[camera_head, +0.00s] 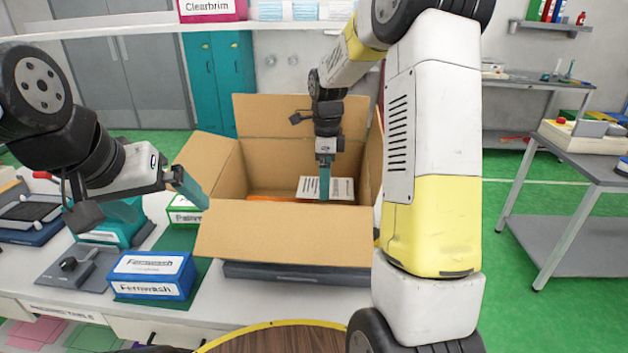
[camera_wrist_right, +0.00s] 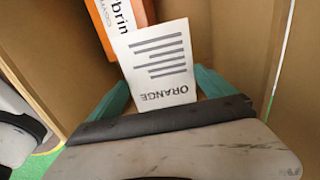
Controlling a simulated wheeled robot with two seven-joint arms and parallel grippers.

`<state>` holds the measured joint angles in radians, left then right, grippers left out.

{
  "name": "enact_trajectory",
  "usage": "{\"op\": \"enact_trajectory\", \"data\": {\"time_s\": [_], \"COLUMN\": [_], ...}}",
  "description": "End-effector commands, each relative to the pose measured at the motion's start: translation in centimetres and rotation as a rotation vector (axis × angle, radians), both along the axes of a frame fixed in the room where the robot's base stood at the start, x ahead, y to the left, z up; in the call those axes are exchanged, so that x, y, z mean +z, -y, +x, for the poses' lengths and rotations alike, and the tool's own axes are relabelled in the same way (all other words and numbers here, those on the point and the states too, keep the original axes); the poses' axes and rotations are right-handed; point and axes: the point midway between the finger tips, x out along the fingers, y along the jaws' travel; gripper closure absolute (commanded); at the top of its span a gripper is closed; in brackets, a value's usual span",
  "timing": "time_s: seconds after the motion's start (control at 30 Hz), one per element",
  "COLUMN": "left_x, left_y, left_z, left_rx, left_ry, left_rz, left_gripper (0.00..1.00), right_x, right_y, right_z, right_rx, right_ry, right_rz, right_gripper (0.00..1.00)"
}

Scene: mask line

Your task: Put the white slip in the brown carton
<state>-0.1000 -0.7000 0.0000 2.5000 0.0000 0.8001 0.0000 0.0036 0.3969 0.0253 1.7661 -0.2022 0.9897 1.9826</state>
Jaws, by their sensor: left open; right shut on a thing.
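The brown carton (camera_head: 283,233) stands open on the table with its flaps spread. The white slip (camera_head: 341,188) shows inside the carton's opening, and in the right wrist view it is a white sheet (camera_wrist_right: 160,62) printed with lines and the word ORANGE. My right gripper (camera_head: 324,186) reaches down into the carton and is shut on the slip, whose near end is between the teal fingers. My left gripper (camera_head: 188,188) is open and empty beside the carton's left flap. Whether the slip touches the carton's floor cannot be told.
An orange box (camera_wrist_right: 112,22) lies in the carton beyond the slip. Left of the carton are a blue-and-white Fernwash box (camera_head: 152,274), a green-and-white box (camera_head: 184,210) and a grey device (camera_head: 75,270). A dark flat case (camera_head: 297,273) lies at the carton's front.

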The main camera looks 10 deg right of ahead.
Motion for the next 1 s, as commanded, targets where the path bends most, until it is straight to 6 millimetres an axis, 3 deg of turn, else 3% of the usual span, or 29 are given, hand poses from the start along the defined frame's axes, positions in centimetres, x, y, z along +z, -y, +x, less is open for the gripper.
{"op": "enact_trajectory", "data": {"time_s": [0.1, 0.2, 0.77, 0.8, 1.0], "left_x": [0.0, 0.0, 0.0, 0.0, 0.0], "left_y": [0.0, 0.0, 0.0, 0.0, 0.0], "left_z": [0.0, 0.0, 0.0, 0.0, 0.0], "left_rx": [0.0, 0.0, 0.0, 0.0, 0.0], "left_ry": [0.0, 0.0, 0.0, 0.0, 0.0], "left_rz": [0.0, 0.0, 0.0, 0.0, 0.0], "left_gripper": [0.0, 0.0, 0.0, 0.0, 0.0], "right_x": [-2.0, -2.7, -3.7, -3.6, -3.6], "right_y": [0.0, 0.0, 0.0, 0.0, 0.0], "right_z": [-0.1, 0.0, 0.0, 0.0, 0.0], "right_rx": [0.001, 0.001, 0.001, 0.001, 0.001], "right_ry": [-0.005, -0.002, -0.002, -0.002, -0.001], "right_rz": [-0.001, -0.001, 0.0, 0.0, -0.001], "right_gripper": [0.43, 0.43, 0.43, 0.0, 0.0]}}
